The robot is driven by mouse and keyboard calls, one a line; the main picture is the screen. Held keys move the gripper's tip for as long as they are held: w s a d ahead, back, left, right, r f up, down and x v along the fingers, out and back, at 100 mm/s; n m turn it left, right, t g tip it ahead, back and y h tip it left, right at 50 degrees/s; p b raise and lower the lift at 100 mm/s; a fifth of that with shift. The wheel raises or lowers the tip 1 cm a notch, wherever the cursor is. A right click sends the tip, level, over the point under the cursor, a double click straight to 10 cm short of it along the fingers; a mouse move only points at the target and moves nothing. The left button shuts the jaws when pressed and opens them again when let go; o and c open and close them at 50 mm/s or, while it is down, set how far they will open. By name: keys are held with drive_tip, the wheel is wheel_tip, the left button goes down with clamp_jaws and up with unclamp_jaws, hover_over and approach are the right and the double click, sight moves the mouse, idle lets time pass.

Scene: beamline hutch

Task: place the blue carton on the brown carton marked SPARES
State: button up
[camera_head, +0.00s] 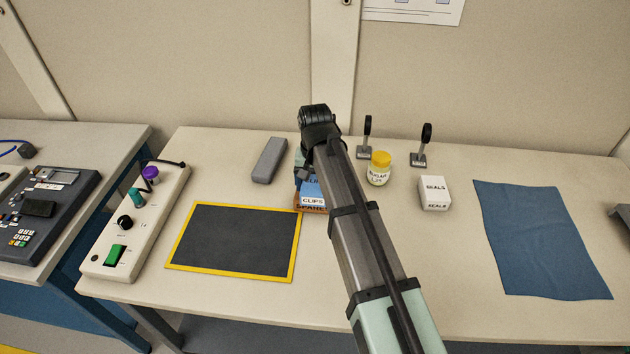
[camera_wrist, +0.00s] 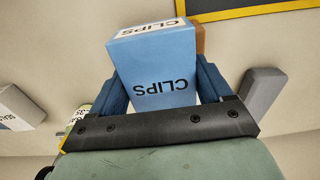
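The blue carton (camera_head: 312,196) marked CLIPS is at my gripper (camera_head: 304,176), partly hidden by my arm in the head view. In the wrist view the blue carton (camera_wrist: 155,58) fills the space between the two fingers of my gripper (camera_wrist: 157,70), which lie against its sides. The brown carton (camera_head: 312,209) marked SPARES shows directly below the blue carton. A strip of the brown carton (camera_wrist: 200,38) shows past the blue one in the wrist view. I cannot tell whether the two cartons touch.
A grey block (camera_head: 269,160) and a yellow-edged dark mat (camera_head: 168,260) lie to the left. A yellow-lidded jar (camera_head: 379,169), two black-topped stands and a white SEALS carton (camera_head: 434,193) stand to the right. A blue cloth (camera_head: 540,238) lies further right.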

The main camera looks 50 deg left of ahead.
sight(315, 182)
drive_tip(key=o, duration=0.4)
drive_tip(key=shift+r, duration=0.1)
wheel_tip(315, 182, up, 13)
drive_tip(key=shift+f, duration=0.1)
idle(0.5)
